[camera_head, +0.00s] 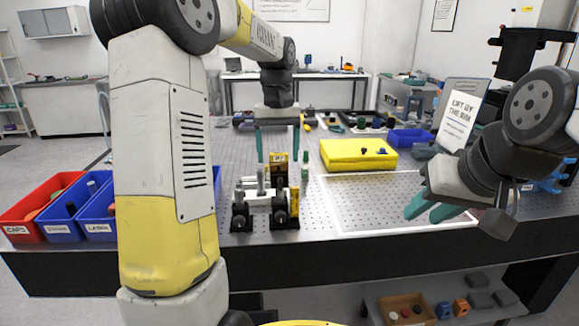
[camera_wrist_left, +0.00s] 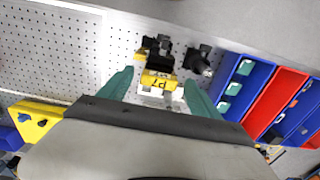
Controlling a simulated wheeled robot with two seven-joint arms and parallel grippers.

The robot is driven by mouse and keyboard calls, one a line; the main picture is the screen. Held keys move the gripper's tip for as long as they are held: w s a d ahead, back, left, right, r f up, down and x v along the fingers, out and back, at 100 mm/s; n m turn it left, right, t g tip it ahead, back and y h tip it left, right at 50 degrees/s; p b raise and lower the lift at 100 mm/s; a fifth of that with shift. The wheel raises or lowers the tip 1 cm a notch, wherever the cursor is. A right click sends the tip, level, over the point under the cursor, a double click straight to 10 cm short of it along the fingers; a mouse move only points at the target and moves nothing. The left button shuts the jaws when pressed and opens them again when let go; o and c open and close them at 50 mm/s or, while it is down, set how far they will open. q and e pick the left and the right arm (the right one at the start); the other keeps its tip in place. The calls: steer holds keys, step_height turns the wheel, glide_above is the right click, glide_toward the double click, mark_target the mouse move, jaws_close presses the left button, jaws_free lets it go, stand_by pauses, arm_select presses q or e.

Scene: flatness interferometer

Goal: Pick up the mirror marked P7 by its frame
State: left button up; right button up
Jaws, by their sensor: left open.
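The mirror marked P7 shows by its yellow label in the left wrist view (camera_wrist_left: 158,79), where the lettering is upside down. In the head view a small yellow-topped part (camera_head: 279,158) stands among black and silver mounts on the perforated table. My left gripper (camera_head: 278,145) points down above this cluster. Its two teal fingers are apart and empty; in the left wrist view (camera_wrist_left: 157,92) the label lies between them. I cannot tell how far below the fingertips the frame is. My right gripper (camera_head: 432,208) hangs over the table's front right; its jaw opening is unclear.
Black mounts (camera_head: 285,212) stand close in front of the cluster. A yellow case (camera_head: 358,154) lies to its right, behind a white-outlined area (camera_head: 390,205) of bare table. Red (camera_head: 38,208) and blue bins line the left edge. A sign (camera_head: 462,110) stands at the right.

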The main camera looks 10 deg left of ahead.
mark_target(279, 164)
arm_select(q)
step_height(279, 164, down, 4)
steer(key=shift+d+r, duration=0.15)
steer(key=c, duration=1.5)
steer(key=shift+r, duration=0.1)
